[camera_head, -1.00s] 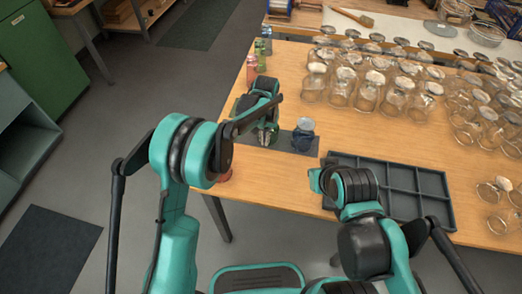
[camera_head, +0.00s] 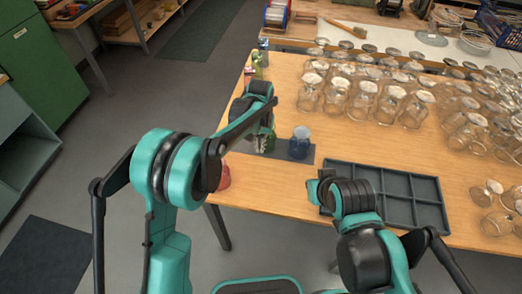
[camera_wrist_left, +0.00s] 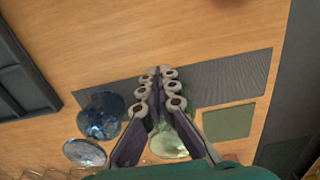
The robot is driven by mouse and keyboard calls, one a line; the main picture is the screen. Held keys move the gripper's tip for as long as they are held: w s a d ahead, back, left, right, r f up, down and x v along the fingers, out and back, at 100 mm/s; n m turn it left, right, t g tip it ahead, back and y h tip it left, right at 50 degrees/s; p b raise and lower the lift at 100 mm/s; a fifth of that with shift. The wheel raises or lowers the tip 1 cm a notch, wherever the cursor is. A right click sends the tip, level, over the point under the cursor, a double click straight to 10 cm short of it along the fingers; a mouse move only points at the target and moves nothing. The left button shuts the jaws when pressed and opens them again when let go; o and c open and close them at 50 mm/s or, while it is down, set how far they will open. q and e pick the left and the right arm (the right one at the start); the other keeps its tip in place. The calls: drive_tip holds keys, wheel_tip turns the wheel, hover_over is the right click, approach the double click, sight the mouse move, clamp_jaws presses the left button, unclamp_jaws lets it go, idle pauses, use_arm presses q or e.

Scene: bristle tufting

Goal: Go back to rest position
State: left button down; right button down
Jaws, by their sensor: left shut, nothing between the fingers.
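My left gripper (camera_head: 260,143) is over the front left part of the table, above a dark grey mat (camera_head: 301,157). Its fingers (camera_wrist_left: 158,76) are shut with nothing between them in the left wrist view. A green glass jar (camera_head: 270,138) stands beside the gripper, partly covered by it; in the wrist view the green jar (camera_wrist_left: 170,146) shows behind the fingers. A blue jar (camera_head: 300,142) stands on the mat to the right, and it also shows in the wrist view (camera_wrist_left: 100,115). My right arm is folded low at the table's front edge; its gripper does not show.
A dark compartment tray (camera_head: 437,214) lies at the front right, its compartments empty. Many clear glass jars (camera_head: 362,99) fill the back right of the table (camera_head: 282,103). A red jar (camera_head: 224,179) is near the front left edge. Small coloured bottles (camera_head: 257,66) stand at the back left.

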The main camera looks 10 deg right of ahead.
use_arm(q)
wheel_tip(320, 180, up, 5)
drive_tip(key=shift+f+p, duration=0.15)
drive_tip(key=shift+p, duration=0.35)
drive_tip(key=s+a+r+n+t, duration=0.1)
drive_tip(key=s+a+r+t, duration=0.1)
drive_tip(key=s+a+r, duration=0.4)
drive_tip(key=s+a+r+n+t, duration=0.1)
drive_tip(key=s+a+r, duration=0.2)
drive_tip(key=a+r, duration=0.35)
drive_tip(key=s+a+f+n+t, duration=0.1)
drive_tip(key=s+a+t, duration=0.1)
drive_tip(key=s+a, duration=0.3)
drive_tip(key=s+a+f+t, duration=0.2)
drive_tip(key=s+a, duration=0.4)
drive_tip(key=s, duration=0.4)
drive_tip(key=shift+a+f+n, duration=0.25)
drive_tip(key=shift+n, duration=0.15)
